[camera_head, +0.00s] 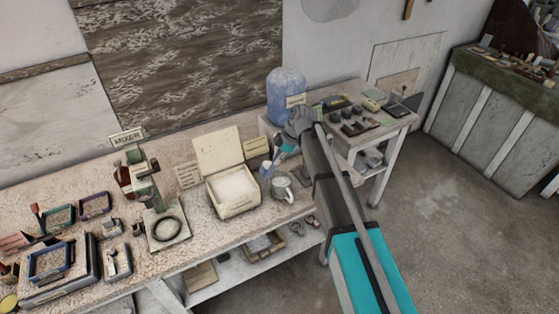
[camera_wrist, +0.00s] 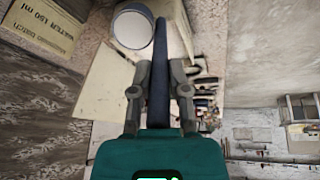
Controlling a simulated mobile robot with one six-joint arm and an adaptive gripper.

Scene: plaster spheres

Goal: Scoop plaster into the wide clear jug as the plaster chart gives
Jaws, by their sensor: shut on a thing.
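My gripper (camera_head: 287,150) is above the bench, just right of the open plaster box (camera_head: 238,208). In the wrist view its fingers (camera_wrist: 159,72) are shut on a long dark handle (camera_wrist: 159,95). A round pale shape with a dark rim (camera_wrist: 132,28) lies beside the handle's far end; I cannot tell whether it belongs to the held tool. White plaster (camera_head: 233,187) shows in the box. A greyish jug with a handle (camera_head: 284,188) stands right of the box, below my gripper. A card (camera_wrist: 40,22) in the wrist view reads "WATER 150 ml"; its smaller print is unclear.
A large blue water container (camera_head: 287,92) stands behind my gripper. A mixer on its stand (camera_head: 140,185) is left of the box. Small cards (camera_head: 188,176) stand near the box. Trays and tools crowd the bench's left end. A side table (camera_head: 400,125) holds dark items.

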